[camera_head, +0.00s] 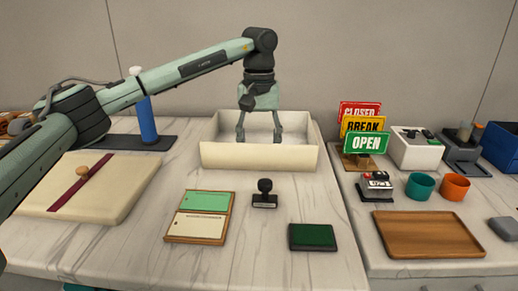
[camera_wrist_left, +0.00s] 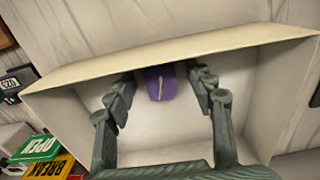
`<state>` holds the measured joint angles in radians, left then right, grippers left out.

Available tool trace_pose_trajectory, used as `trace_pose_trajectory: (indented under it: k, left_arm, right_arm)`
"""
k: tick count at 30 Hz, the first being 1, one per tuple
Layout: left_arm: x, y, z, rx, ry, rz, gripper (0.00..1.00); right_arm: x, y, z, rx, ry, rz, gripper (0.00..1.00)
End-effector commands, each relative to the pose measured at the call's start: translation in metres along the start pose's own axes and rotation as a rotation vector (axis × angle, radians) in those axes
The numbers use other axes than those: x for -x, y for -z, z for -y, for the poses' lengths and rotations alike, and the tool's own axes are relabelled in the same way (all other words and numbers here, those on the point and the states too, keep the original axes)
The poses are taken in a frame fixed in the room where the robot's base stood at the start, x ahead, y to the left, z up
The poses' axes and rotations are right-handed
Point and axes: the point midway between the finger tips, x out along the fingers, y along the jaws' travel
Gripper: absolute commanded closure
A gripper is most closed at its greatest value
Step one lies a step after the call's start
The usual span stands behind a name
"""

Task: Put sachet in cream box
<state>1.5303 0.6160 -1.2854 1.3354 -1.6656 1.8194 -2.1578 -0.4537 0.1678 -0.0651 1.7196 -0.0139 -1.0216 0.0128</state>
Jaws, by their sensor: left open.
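The cream box (camera_head: 258,156) stands open-topped at the back of the marble table, and its wall (camera_wrist_left: 200,43) shows in the left wrist view. My left gripper (camera_head: 259,139) points down into the box with its fingers spread apart. In the left wrist view, a purple sachet (camera_wrist_left: 157,83) with a pale mark lies inside the box, just beyond and between the open fingertips (camera_wrist_left: 164,80). No finger is visibly closed on it. The head view does not show the sachet; the box's front wall hides the box floor. My right gripper is not in view.
A stamp (camera_head: 264,194), a green ink pad (camera_head: 312,236) and a green-and-cream board (camera_head: 201,217) lie in front of the box. A blue cylinder (camera_head: 147,120) and a cream folder (camera_head: 90,187) are left. Signs (camera_head: 365,143), cups (camera_head: 420,186) and a wooden tray (camera_head: 425,234) are right.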

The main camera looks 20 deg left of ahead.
Motion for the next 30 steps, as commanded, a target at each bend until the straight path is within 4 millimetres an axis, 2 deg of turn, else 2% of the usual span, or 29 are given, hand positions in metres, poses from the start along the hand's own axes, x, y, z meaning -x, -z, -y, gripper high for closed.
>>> trace_pose_trajectory:
  k: [5, 9, 15, 21, 30]
  left_arm:
    - [0.033, 0.001, -0.001, -0.001, -0.003, -0.005, 0.46]
    - [0.065, 0.001, -0.001, -0.001, -0.003, -0.005, 0.46]
    - [0.101, 0.001, -0.001, 0.000, -0.001, -0.003, 0.46]
    - [0.117, 0.000, 0.000, -0.001, 0.000, -0.001, 0.46]
    - [0.119, 0.000, 0.000, -0.001, -0.001, -0.001, 0.46]
  right_arm:
    - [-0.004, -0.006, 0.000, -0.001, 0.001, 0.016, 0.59]
    - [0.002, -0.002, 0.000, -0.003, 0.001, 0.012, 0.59]
    - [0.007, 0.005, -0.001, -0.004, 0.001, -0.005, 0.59]
    - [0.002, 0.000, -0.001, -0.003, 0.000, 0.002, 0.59]
    - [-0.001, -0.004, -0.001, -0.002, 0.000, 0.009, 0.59]
